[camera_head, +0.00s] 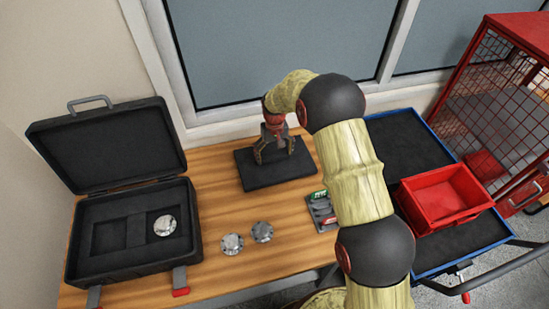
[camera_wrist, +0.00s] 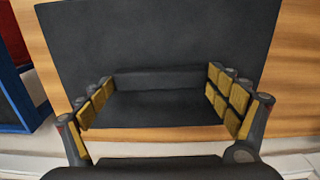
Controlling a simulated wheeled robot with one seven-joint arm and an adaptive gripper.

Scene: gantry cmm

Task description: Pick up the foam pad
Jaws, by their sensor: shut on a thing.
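The foam pad (camera_wrist: 155,107) looks like a dark block between the finger pads of my gripper (camera_wrist: 157,100) in the wrist view. A black slab or mat (camera_wrist: 150,35) lies beneath it, nearly the same colour. In the head view my gripper (camera_head: 273,152) points down over this black mat (camera_head: 290,172), near the back of the wooden table. The fingers are spread around the pad and shut on it. The pad is hard to tell from the mat in the head view, and I cannot tell whether it touches the mat.
An open black case (camera_head: 82,254) stands left, with a metal disc (camera_head: 165,226) inside. Two discs (camera_head: 232,244) (camera_head: 262,232) and a small grey tray (camera_head: 318,208) lie on the table (camera_head: 215,180). A red bin (camera_head: 440,200) sits on a blue-edged cart (camera_head: 385,118) at right.

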